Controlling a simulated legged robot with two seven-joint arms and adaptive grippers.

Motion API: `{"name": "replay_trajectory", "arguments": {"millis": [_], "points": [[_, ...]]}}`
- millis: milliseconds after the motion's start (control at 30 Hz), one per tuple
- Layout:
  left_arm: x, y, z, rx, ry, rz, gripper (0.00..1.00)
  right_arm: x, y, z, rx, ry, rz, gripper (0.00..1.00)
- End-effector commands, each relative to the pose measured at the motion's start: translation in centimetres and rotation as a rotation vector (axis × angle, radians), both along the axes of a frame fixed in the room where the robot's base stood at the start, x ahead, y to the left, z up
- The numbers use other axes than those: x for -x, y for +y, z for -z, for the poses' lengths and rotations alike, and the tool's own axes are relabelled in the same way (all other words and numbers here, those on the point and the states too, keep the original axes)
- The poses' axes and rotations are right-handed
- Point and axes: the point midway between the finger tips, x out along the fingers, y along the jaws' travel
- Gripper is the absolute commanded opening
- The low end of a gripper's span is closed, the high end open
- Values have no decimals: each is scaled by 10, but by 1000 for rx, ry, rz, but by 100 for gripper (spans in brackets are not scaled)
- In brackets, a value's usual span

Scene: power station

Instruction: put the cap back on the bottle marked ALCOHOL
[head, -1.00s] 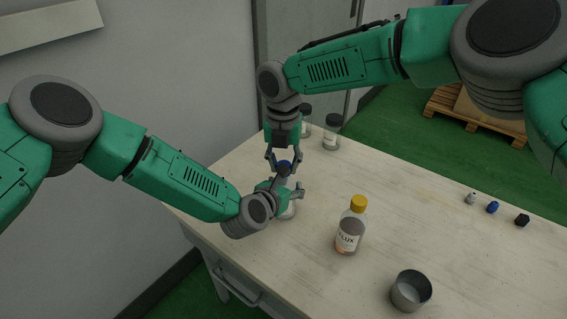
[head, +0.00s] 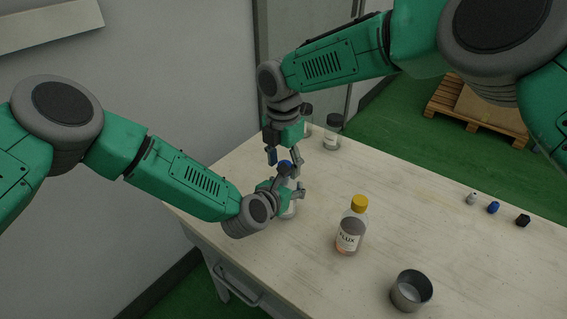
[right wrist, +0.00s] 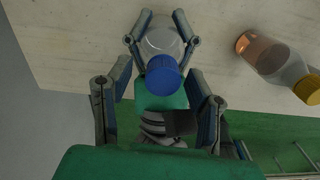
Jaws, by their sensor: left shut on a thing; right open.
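A clear bottle (right wrist: 163,38) stands on the table, largely covered by my left gripper in the head view; its label is not readable. My left gripper (head: 289,193) is shut around its body, a finger on each side in the right wrist view. A blue cap (head: 284,167) sits on top of the bottle and also shows in the right wrist view (right wrist: 163,76). I cannot tell how tightly it is seated. My right gripper (head: 284,158) is open above the bottle, its fingers on either side of the cap and apart from it.
A FLUX bottle (head: 351,228) with a yellow cap stands to the right. A metal cup (head: 411,291) is at the front. Small grey (head: 471,198), blue (head: 493,207) and black (head: 521,220) pieces lie at the right. Two dark-capped bottles (head: 332,133) (head: 307,116) stand behind.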

Motion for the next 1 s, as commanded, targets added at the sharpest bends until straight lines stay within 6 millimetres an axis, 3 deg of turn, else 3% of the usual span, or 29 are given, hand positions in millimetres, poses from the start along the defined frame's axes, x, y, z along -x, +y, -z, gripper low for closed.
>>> {"name": "replay_trajectory", "arguments": {"millis": [167,400,733,1000], "points": [[0,0,0,0,-1,-1,0,-1,-1,-11,1,-3,0,47],[0,1,0,0,-1,-2,0,-1,0,-42,1,-3,0,47],[-1,1,0,1,-1,-2,0,0,0,-45,1,1,-6,44],[-1,1,0,0,-1,-2,0,1,2,-68,-5,13,-320,44]]}}
